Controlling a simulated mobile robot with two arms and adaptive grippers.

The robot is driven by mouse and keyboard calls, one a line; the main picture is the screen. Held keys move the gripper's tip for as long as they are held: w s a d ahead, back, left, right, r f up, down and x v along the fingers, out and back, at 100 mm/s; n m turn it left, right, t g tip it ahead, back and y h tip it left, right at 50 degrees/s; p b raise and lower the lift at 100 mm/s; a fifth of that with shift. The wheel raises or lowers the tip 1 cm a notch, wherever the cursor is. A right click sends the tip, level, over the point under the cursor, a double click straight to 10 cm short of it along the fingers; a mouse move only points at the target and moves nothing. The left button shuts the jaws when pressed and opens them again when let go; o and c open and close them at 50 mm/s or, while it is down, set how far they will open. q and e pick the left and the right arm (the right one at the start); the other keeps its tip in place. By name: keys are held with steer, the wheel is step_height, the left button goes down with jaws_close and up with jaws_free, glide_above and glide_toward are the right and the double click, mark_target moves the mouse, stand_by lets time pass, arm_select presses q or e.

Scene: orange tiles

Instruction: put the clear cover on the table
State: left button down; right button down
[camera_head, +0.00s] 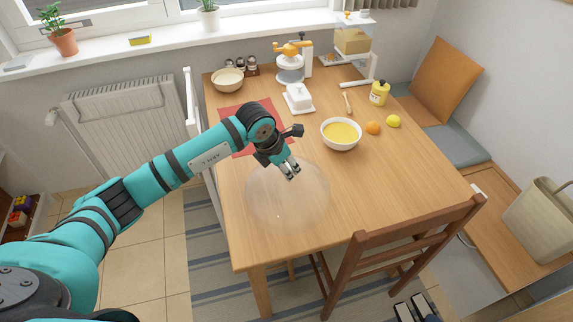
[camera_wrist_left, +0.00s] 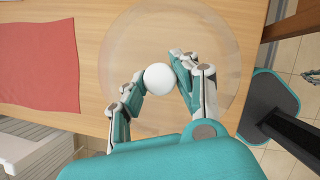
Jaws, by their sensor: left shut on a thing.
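The clear cover (camera_head: 288,200) is a see-through dome over the near left part of the wooden table (camera_head: 400,185). In the left wrist view, its round outline (camera_wrist_left: 215,35) spreads around a white ball-shaped knob (camera_wrist_left: 159,78). My left gripper (camera_head: 291,171) is at the top of the dome, and in the left wrist view its fingers (camera_wrist_left: 155,85) are shut on the knob from both sides. The knob is hidden behind the fingers in the head view. I cannot tell whether the rim touches the table.
A red cloth (camera_head: 240,115) lies left, partly behind my left arm. A wooden chair (camera_head: 400,245) is at the front edge. The table's right front is clear.

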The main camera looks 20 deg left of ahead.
arm_select(q)
steer(key=c, duration=1)
jaws_free()
steer(key=b+v, duration=0.1)
steer(key=v, duration=1.1)
steer(key=shift+b, duration=0.4)
